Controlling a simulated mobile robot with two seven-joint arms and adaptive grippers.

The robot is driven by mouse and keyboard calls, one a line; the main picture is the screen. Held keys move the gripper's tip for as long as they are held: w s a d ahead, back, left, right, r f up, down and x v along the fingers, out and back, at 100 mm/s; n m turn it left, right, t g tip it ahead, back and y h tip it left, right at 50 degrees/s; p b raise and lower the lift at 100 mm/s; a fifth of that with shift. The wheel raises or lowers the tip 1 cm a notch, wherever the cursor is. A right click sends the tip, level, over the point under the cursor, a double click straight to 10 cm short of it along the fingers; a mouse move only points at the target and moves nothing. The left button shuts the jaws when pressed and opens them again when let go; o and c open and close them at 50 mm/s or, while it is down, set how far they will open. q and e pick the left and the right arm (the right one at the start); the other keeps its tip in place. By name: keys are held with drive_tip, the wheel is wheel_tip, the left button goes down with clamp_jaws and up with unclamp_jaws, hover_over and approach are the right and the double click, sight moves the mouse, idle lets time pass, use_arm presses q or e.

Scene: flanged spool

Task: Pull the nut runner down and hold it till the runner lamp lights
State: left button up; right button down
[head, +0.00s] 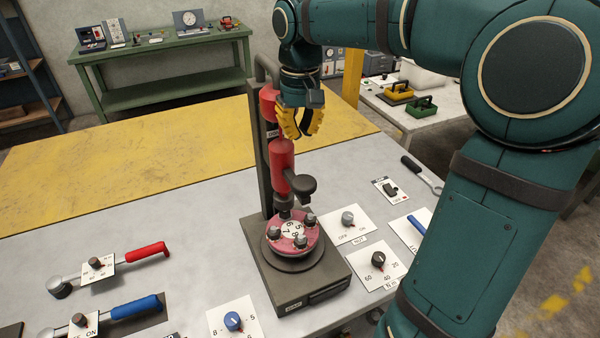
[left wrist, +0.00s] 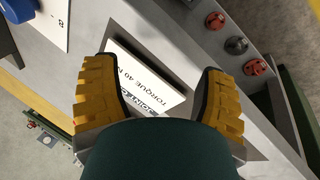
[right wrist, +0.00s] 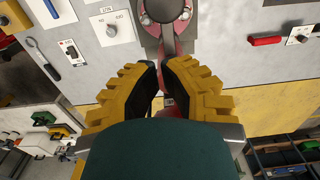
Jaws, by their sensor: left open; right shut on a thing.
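The red nut runner (head: 282,157) hangs on a dark upright stand in the head view, with its dark lower end just above the spool. The pink spool flange (head: 273,238) carries several nuts and a numbered white disc, and sits on the stand's round base. The red runner also shows beyond the fingers in the right wrist view (right wrist: 177,45). My left gripper (left wrist: 158,68) is open and empty above a white torque card (left wrist: 148,75). I cannot make out the runner lamp.
Red buttons (left wrist: 257,67) show in the left wrist view. The yellow bench area (head: 130,170) is clear.

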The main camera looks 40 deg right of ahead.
use_arm(q)
drive_tip(key=shift+f+b, duration=0.35)
drive_tip(key=shift+f, duration=0.15)
use_arm(e)
wheel_tip(320, 180, down, 11)
drive_tip(key=shift+f, duration=0.2)
